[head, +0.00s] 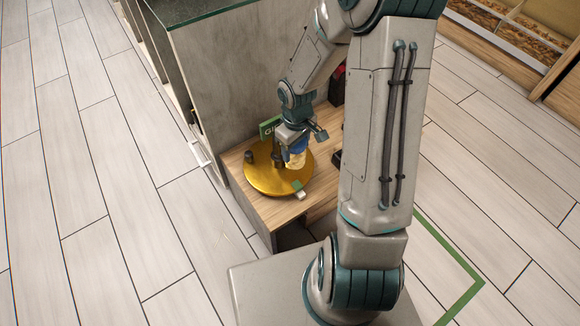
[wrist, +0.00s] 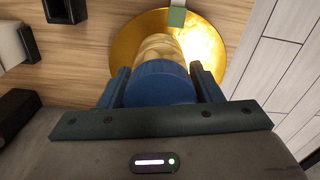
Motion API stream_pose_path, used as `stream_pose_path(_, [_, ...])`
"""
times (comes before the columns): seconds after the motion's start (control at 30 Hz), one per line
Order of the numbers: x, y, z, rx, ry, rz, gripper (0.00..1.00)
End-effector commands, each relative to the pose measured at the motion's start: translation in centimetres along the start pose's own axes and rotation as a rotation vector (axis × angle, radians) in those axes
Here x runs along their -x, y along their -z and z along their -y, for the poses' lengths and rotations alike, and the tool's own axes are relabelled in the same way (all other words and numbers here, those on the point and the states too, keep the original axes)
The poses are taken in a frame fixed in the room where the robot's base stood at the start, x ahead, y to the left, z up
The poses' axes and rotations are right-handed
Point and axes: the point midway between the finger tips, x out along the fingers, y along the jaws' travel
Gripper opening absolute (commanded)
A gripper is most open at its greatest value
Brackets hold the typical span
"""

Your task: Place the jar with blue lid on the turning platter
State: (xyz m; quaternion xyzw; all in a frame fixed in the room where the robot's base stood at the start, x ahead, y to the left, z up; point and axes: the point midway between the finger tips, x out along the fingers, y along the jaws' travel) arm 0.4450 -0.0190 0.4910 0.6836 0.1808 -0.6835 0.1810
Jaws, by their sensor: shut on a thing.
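The jar with blue lid (wrist: 158,82) is between the two fingers of my gripper (wrist: 163,88) in the wrist view. The fingers are shut on its blue lid, and its pale yellowish body points toward the platter. In the head view the jar (head: 297,159) is seen under my gripper (head: 294,141), over the right part of the golden turning platter (head: 262,184). The platter also shows in the wrist view (wrist: 126,47). I cannot tell whether the jar's base touches the platter.
Dark pieces (head: 249,157) stand at the platter's left side. A small green and white block (head: 298,188) sits at its front edge. A green sign (head: 268,127) stands behind. The wooden table (head: 280,210) adjoins a tall grey panel (head: 225,90). Dark objects (wrist: 17,107) lie left in the wrist view.

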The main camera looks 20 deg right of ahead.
Motion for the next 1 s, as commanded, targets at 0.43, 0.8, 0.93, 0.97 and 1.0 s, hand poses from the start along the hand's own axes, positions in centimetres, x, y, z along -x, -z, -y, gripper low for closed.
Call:
stream_pose_path(0.43, [-3.7,-0.1,2.3,-0.001,0.000,0.002,0.25])
stream_pose_path(0.8, [-5.3,0.0,2.3,-0.002,-0.001,0.000,0.25])
stream_pose_path(0.93, [-5.6,-0.1,2.3,-0.002,0.000,0.000,0.25])
stream_pose_path(0.97, [-5.7,0.0,2.3,-0.001,0.000,0.000,0.25])
stream_pose_path(1.0, [-5.7,-0.1,2.3,-0.002,0.000,0.000,0.64])
